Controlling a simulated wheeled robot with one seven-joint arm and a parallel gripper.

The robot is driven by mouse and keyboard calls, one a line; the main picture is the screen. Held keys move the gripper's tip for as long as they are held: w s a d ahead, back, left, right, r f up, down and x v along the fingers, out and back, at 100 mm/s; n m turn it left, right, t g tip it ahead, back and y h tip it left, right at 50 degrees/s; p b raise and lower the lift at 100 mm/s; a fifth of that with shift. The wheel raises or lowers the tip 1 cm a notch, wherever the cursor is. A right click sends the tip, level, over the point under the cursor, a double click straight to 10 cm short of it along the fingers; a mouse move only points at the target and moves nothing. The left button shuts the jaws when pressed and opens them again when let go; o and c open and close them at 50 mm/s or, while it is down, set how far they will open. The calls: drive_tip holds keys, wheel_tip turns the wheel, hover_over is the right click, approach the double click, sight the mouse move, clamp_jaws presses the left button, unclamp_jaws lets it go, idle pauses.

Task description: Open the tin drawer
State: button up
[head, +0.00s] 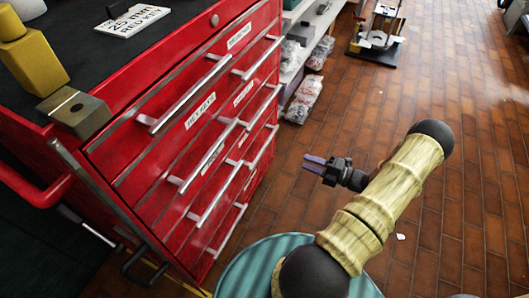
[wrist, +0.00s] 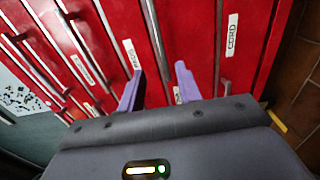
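A red tool cabinet (head: 135,150) fills the left of the head view, with several drawers carrying long metal bar handles and white labels. All the drawer fronts I can see look shut. I cannot read a label saying tin. One label (wrist: 232,34) in the wrist view appears to read CORD; the others, such as this label (wrist: 131,53), are too small or blurred. My gripper (head: 314,165) is to the right of the cabinet, apart from the handles. In the wrist view its two purple fingers (wrist: 158,88) are spread with nothing between them, facing the drawer fronts.
The black cabinet top (head: 95,50) holds a yellow block (head: 32,60), a metal block with a hole (head: 76,113) and a white sign (head: 132,20). A shelf with bags (head: 303,98) stands behind. The brown tiled floor (head: 450,100) is largely clear, with a stand (head: 378,38) farther back.

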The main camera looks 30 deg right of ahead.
sight(265, 145)
drive_tip(key=shift+r, duration=0.1)
drive_tip(key=b+x, duration=0.5)
drive_tip(key=x, duration=1.2)
drive_tip(key=shift+w+a, duration=0.2)
clamp_jaws()
